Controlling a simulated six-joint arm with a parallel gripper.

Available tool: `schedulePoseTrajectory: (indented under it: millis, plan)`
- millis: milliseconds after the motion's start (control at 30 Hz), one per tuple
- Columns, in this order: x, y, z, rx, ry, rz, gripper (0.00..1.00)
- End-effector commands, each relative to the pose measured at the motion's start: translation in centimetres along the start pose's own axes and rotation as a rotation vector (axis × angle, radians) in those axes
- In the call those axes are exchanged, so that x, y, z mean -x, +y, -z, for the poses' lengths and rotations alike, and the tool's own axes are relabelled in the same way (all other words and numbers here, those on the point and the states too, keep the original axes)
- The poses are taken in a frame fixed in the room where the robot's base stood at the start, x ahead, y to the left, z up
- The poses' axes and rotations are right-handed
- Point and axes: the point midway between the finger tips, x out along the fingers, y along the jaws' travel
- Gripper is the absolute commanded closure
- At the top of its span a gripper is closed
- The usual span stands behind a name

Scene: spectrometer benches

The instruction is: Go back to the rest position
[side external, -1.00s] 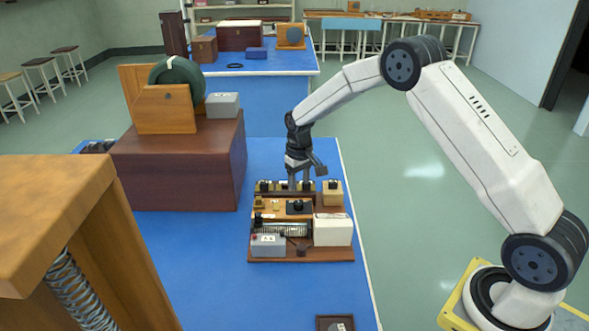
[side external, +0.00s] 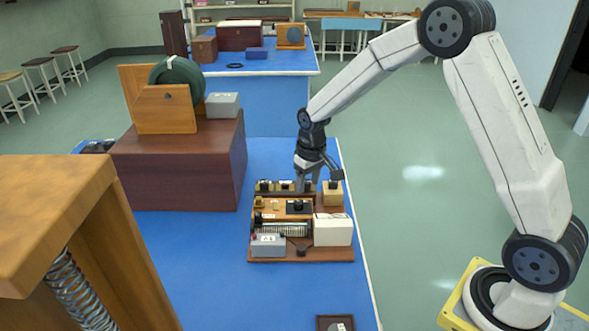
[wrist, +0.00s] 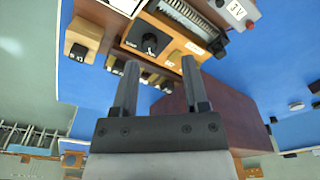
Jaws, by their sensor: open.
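My gripper (side external: 305,185) hangs from the wrist over the back part of the wooden apparatus board, close to its back row of small dark-topped blocks. In the wrist view the two dark fingers of my gripper (wrist: 160,66) are apart, with nothing between them. Past the fingertips lies the board with a black knob (wrist: 149,42), seen upside down. Whether the fingers touch any part in the back row cannot be told.
The board (side external: 300,255) carries a coil, a grey box (side external: 267,245) and a white box (side external: 333,230) on the blue bench (side external: 210,270). A brown chest (side external: 180,170) with a wooden stand and dark green coil stands at left. Open floor lies right of the bench.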

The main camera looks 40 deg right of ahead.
Motion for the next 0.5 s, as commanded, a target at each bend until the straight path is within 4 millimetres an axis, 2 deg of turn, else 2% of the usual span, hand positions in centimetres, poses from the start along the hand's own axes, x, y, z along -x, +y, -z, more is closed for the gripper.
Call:
schedulePoseTrajectory:
  millis: [200, 500]
  plan:
    - [2.2, -1.4, -4.6, 0.019, 0.045, 0.001, 0.42]
    - [4.1, -2.7, -11.5, 0.043, 0.103, 0.005, 0.42]
